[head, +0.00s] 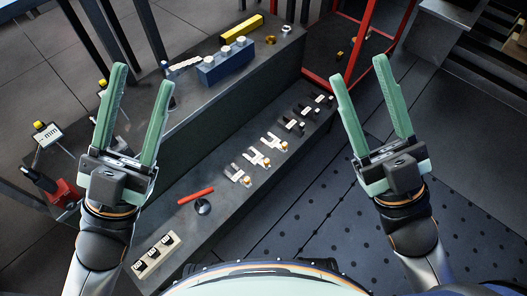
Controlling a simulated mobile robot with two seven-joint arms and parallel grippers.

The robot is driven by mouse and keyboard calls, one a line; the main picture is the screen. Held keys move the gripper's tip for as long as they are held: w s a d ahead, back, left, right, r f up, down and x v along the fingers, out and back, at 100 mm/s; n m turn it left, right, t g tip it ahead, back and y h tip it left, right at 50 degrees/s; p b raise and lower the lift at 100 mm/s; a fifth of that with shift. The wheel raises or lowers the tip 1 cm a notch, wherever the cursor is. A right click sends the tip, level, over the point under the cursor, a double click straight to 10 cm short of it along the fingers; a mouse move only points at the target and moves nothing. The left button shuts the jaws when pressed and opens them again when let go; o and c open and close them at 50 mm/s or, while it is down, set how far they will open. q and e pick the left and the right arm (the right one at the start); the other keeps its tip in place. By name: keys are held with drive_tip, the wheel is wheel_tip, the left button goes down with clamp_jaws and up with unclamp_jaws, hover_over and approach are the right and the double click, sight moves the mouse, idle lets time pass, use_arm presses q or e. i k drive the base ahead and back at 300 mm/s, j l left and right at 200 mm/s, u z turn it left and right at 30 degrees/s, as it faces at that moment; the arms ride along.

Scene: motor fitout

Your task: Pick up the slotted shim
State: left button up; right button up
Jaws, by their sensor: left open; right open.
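Several fork-shaped pieces that look like slotted shims lie in a row on the lower dark bench, at the middle of the head view. The nearest pale slotted shim (236,174) is at the row's front end, and others run away to the upper right. Which one the task means I cannot tell. My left gripper (142,76) is open and empty, raised to the left of the row. My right gripper (359,69) is open and empty, raised to the right of the row. Neither touches a shim.
A red-handled tool (196,195) and a dark round knob (202,207) lie nearer on the lower bench (222,222). A pale block with switches (157,254) is at its near end. A blue block (225,63) and yellow bar (243,28) are on the raised shelf. A red frame (362,28) stands behind.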

sight(283, 147)
drive_tip(key=l+u, duration=0.1)
drive_tip(key=u, duration=0.3)
drive_tip(key=i+l+u, duration=0.1)
drive_tip(key=u, duration=0.35)
drive_tip(key=l+u, duration=0.1)
drive_tip(key=u, duration=0.3)
drive_tip(key=l+u, duration=0.1)
drive_tip(key=u, duration=0.3)
drive_tip(key=l+u, duration=0.35)
drive_tip(key=k+l+u, duration=0.2)
drive_tip(key=l+u, duration=0.15)
drive_tip(key=k+l+u, duration=0.1)
drive_tip(key=l, duration=0.25)
drive_tip(key=k+l+u, duration=0.1)
drive_tip(key=l, duration=0.2)
drive_tip(key=k+l, duration=0.15)
drive_tip(key=l, duration=0.15)
drive_tip(key=k+l, duration=0.15)
drive_tip(key=l, duration=0.15)
drive_tip(key=k+l, duration=0.15)
drive_tip(key=l, duration=0.15)
drive_tip(key=k+l+u, duration=0.1)
drive_tip(key=l, duration=0.2)
